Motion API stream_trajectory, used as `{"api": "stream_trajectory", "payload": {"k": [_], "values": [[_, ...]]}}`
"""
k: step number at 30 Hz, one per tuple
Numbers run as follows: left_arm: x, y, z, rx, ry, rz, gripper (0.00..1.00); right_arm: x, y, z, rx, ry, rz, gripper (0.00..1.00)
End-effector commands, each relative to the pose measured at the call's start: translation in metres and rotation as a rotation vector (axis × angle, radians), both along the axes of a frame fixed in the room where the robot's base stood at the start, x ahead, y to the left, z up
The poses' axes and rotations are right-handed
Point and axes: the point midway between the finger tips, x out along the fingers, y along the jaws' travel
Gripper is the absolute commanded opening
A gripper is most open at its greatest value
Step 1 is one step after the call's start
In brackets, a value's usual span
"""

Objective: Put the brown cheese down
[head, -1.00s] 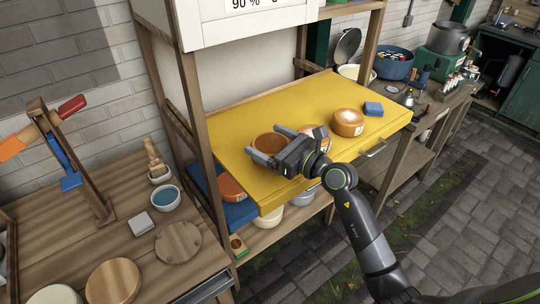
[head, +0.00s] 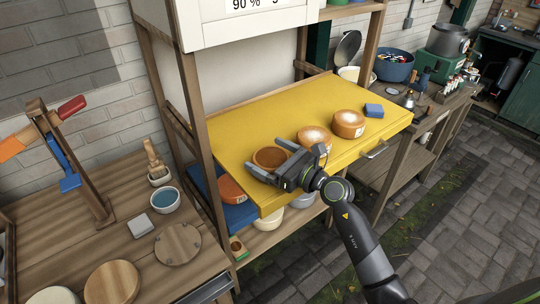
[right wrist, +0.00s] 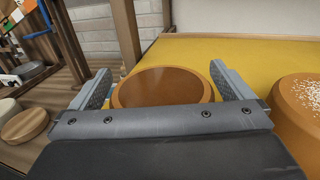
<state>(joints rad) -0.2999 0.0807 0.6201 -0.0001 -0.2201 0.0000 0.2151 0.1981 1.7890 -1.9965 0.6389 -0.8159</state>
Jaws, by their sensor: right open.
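The brown cheese (head: 270,157) stands on the yellow shelf board (head: 240,123), near its left front part. It also shows in the right wrist view (right wrist: 162,87), resting on the yellow surface. My right gripper (head: 268,160) is open, with one finger on each side of the brown cheese. In the right wrist view (right wrist: 160,85) a gap shows between the cheese and the right finger; whether the left finger touches is unclear. The near side of the cheese is hidden by the gripper. My left gripper is not in view.
Two orange cheeses with pale tops (head: 314,138) (head: 348,124) and a blue block (head: 374,110) stand to the right on the board. Another orange cheese (head: 231,189) sits on a blue surface at the left. Wooden posts (head: 199,140) flank the shelf.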

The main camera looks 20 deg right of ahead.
Motion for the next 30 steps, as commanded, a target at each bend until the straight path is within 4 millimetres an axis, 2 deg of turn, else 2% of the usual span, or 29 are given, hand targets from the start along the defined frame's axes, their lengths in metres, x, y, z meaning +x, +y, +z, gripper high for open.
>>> {"api": "stream_trajectory", "payload": {"k": [5,12,18,24,30], "values": [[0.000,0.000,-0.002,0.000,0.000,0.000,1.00,-0.009,-0.007,0.000,-0.004,-0.001,-0.002,1.00],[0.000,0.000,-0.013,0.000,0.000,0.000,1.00,-0.052,-0.036,-0.002,-0.008,-0.001,-0.001,1.00],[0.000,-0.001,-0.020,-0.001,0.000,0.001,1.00,-0.081,-0.056,-0.001,-0.006,0.001,0.000,1.00],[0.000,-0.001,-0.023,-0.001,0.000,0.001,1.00,-0.096,-0.066,0.001,-0.001,0.000,0.000,1.00],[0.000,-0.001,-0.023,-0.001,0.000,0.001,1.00,-0.100,-0.068,0.002,0.000,0.000,0.000,1.00]]}}
